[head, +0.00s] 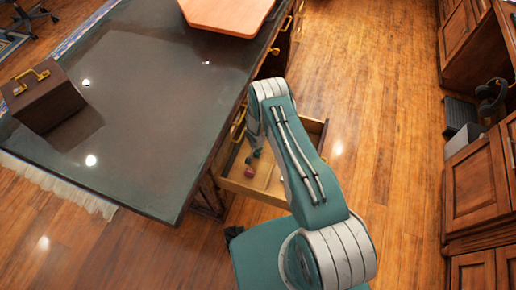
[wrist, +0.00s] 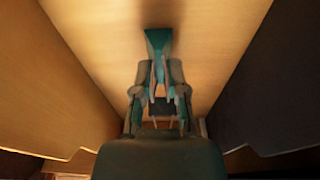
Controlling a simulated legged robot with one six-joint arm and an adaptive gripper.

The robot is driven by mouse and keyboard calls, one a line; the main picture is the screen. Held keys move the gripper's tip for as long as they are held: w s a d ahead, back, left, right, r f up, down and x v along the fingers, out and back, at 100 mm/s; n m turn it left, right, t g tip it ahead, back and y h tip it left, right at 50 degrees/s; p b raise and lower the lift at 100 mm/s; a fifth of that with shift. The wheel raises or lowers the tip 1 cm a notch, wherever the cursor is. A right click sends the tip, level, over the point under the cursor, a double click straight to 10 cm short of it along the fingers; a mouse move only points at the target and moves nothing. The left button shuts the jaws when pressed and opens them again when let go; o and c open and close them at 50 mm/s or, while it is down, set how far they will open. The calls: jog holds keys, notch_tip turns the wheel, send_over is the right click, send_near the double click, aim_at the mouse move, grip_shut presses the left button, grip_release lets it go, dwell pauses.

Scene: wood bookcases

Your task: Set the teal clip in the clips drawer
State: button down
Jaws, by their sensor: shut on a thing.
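The teal clip (wrist: 158,41) shows in the wrist view at the tips of my gripper (wrist: 158,72), whose fingers are shut on it. Its flared end points away from me. The clip is inside an open wooden drawer (wrist: 85,45), between its side walls and over its pale floor; I cannot tell whether it touches the floor. In the head view the open drawer (head: 268,190) juts from the right side of the dark desk. No label shows on it. My arm reaches over it and hides much of its inside, and the clip is not clear there.
A small red thing (head: 249,172) lies near the drawer's front. The dark desk (head: 140,100) holds a brown box with a brass handle (head: 43,95) and an orange-brown board (head: 228,14). Wood cabinets (head: 480,180) stand at right. The floor between (head: 380,110) is clear.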

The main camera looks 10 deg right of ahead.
jog(key=shift+a+f, duration=0.1)
jog(key=shift+a, duration=0.05)
jog(key=c, duration=0.7)
grip_release()
jog(key=shift+d, duration=0.2)
